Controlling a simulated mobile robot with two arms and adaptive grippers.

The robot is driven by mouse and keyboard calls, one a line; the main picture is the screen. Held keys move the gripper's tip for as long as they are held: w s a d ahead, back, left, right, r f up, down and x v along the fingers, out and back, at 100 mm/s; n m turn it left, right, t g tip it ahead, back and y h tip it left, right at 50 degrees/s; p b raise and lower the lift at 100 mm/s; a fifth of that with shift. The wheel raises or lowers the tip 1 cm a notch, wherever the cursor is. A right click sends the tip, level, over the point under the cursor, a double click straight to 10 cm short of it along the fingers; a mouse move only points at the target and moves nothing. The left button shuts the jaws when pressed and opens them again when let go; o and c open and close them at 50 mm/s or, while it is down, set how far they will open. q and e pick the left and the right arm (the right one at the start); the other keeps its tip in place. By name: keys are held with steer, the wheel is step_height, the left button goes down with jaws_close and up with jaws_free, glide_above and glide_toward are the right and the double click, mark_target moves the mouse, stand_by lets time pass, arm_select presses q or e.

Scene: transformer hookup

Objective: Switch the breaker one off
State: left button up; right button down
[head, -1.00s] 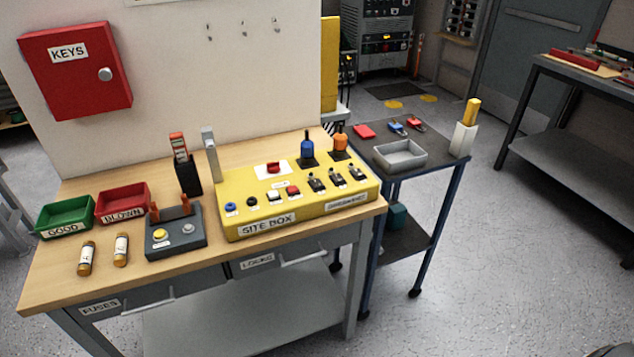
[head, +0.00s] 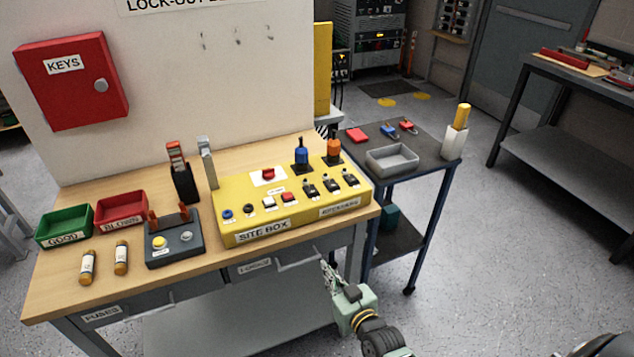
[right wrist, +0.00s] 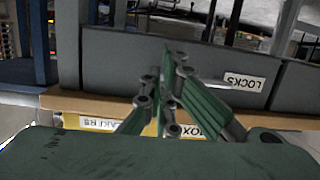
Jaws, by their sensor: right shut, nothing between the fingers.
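The yellow site box (head: 222,201) sits on the wooden workbench. Three black breaker switches (head: 331,181) stand in a row at its right, above a front label that reads as breakers in the right wrist view (right wrist: 97,124). The leftmost of the three is a black switch (head: 309,188); its lever position is too small to tell. My right gripper (head: 327,268) is shut and empty, in front of the bench's front edge and below the box, apart from the switches. Its closed fingers also show in the right wrist view (right wrist: 172,58). My left gripper is not in view.
The locks drawer (head: 275,263) and its handle are close to my right gripper. Blue (head: 301,153) and orange (head: 334,148) plugs stand behind the breakers. A cart (head: 418,166) with a grey tray (head: 392,160) stands right of the bench.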

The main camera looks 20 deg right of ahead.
step_height(320, 180, up, 22)
steer(key=w+d+t, duration=0.1)
steer(key=w+t, duration=0.2)
steer(key=t, duration=0.2)
steer(key=shift+d+m+h+p, duration=0.3)
steer(key=shift+m+p, duration=0.1)
steer(key=shift+r, duration=0.1)
step_height(320, 180, up, 2)
steer(key=p, duration=0.2)
glide_above(317, 201)
steer(key=shift+w+r, duration=0.15)
steer(key=shift+w, duration=0.3)
steer(key=f, duration=0.3)
steer(key=shift+s, duration=0.25)
steer(key=shift+s+f, duration=0.15)
steer(key=shift+f, duration=0.5)
steer(key=shift+b, duration=0.3)
